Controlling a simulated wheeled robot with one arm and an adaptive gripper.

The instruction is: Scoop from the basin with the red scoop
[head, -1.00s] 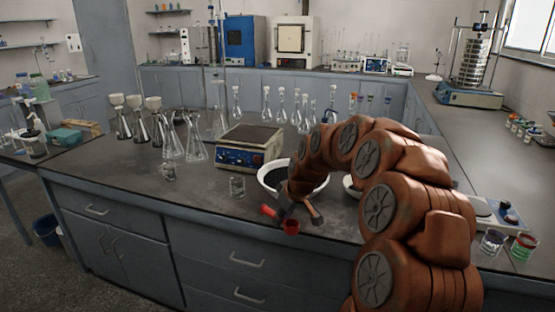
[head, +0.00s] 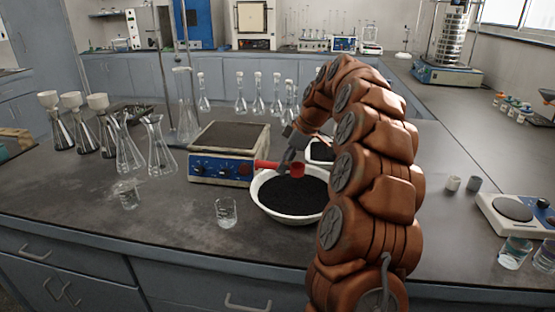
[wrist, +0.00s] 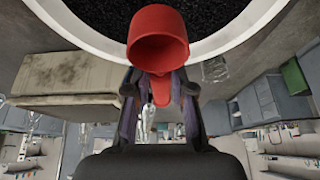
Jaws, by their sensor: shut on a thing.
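The white basin (head: 268,207) stands on the bench, filled with black granular material (head: 292,194). Its rim also shows at the top of the wrist view (wrist: 222,43). My gripper (head: 291,152) is shut on the red scoop (head: 297,170), whose handle points left in the head view. The scoop is at the far side of the basin, over or near its rim. In the wrist view the scoop's cup (wrist: 158,38) faces the camera and looks empty. I cannot tell whether the scoop touches the black material.
A hotplate (head: 222,168) stands left of the basin, close to the scoop handle. A glass beaker (head: 226,213) is at the front left of the basin. Another dish (head: 320,151) lies behind my arm. Flasks (head: 128,150) stand at left, a balance (head: 512,211) at right.

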